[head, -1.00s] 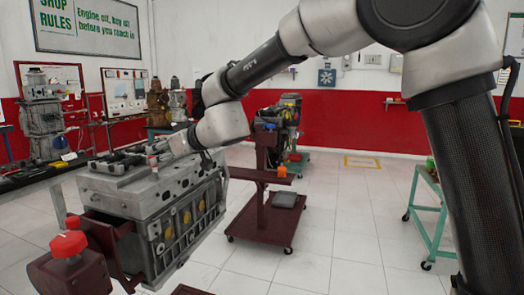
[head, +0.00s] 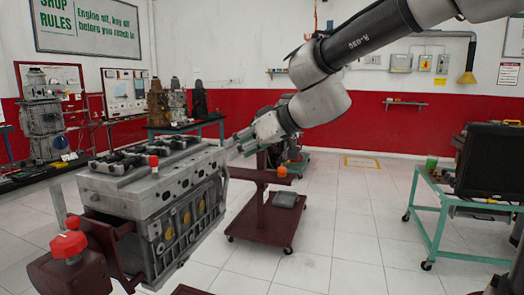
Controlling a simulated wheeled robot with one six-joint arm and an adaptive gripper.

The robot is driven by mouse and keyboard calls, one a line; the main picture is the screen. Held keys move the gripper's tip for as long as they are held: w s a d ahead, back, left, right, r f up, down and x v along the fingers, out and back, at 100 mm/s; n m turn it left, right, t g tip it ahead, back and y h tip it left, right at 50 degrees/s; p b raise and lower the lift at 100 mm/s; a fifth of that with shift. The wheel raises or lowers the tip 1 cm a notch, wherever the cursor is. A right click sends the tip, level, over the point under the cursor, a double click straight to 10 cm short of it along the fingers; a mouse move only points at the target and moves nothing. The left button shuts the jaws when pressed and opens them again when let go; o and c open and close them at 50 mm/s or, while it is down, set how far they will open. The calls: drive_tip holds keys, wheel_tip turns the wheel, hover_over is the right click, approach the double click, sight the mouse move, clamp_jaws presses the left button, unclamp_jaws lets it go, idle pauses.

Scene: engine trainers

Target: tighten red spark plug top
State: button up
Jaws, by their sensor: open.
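A pale lower part shows beneath the red. My gripper (head: 233,143) is to the right of it, beyond the block's right end and apart from the red top. Its fingers point left. It looks open and empty, but the fingers are small in the picture.
Red knobs (head: 68,246) sit on the dark red engine stand (head: 70,275) at the front left. A dark red wheeled stand (head: 262,222) is behind the block. A green table (head: 428,205) stands right. Floor between is clear.

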drive_tip(key=shift+m+h, duration=0.3)
drive_tip(key=shift+h, duration=0.1)
drive_tip(key=shift+s+d+f, duration=0.1)
drive_tip(key=shift+s+d, duration=0.2)
drive_tip(key=shift+d, duration=0.5)
drive_tip(key=shift+s+d+f, duration=0.1)
drive_tip(key=shift+s+d, duration=0.2)
drive_tip(key=shift+d, duration=0.5)
drive_tip(key=shift+s+d+f, duration=0.1)
drive_tip(key=shift+s+d, duration=0.2)
drive_tip(key=shift+d, duration=0.5)
